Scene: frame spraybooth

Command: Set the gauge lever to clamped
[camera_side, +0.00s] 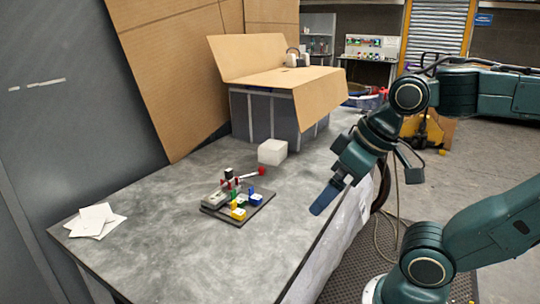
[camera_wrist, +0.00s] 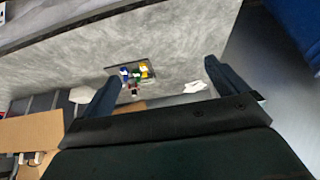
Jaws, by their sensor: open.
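The gauge is a small dark board (camera_side: 258,208) with blue, yellow, green, red and grey parts on the grey table. A lever with a red end (camera_side: 261,172) sticks out at its back, pointing right; its setting is too small to read. In the wrist view the gauge board (camera_wrist: 112,69) appears between the fingers, some distance beyond them. My gripper (camera_side: 325,200) is to the right of the gauge, above the table's right edge, apart from it. In the wrist view my gripper (camera_wrist: 162,72) has its two fingers wide apart with nothing between them.
A white block (camera_side: 272,151) stands behind the gauge. An open cardboard-flapped grey box (camera_side: 262,115) stands farther back. White papers (camera_side: 95,220) lie at the front left. Tall cardboard panels (camera_side: 180,70) line the left wall. The table (camera_side: 180,260) is clear in front of the gauge.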

